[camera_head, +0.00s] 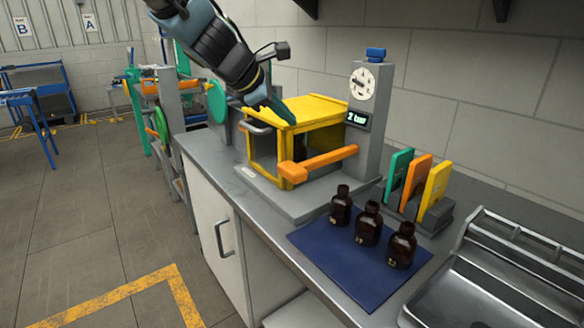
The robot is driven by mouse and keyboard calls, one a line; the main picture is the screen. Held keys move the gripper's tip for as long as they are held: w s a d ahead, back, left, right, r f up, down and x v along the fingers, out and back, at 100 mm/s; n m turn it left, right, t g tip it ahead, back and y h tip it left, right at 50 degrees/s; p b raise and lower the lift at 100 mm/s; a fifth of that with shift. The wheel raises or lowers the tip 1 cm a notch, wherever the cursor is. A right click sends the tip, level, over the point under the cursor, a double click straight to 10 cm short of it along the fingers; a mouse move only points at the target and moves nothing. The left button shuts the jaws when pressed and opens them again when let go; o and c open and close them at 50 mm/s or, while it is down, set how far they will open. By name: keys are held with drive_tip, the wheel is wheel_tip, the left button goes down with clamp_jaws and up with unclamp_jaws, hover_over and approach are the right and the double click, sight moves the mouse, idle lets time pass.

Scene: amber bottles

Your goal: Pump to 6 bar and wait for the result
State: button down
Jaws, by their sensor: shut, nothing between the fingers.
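A yellow-framed chamber (318,106) stands on a grey base on the counter, with a dark inside and a grey handle (256,128) on its left side. An orange pump lever (322,161) lies across its front right, tilted slightly up to the right. Behind it rises a grey column (367,140) with a round white dial (363,83), a blue knob (376,54) and a small display (357,119) that seems to read 2 bar. My gripper (283,112) is shut and empty, at the chamber's upper left edge, apart from the lever. I cannot tell whether it touches the chamber.
Three amber bottles (368,224) stand on a blue mat (345,262) in front of the chamber. Green, orange and yellow upright plates (416,185) stand in a grey holder at right. A metal tray (520,270) is at lower right. The wall is close behind.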

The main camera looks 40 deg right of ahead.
sight(287, 168)
drive_tip(key=shift+f+b, duration=3.9)
drive_tip(key=shift+f, duration=0.5)
drive_tip(key=shift+f+b, duration=0.35)
drive_tip(key=shift+b, duration=0.05)
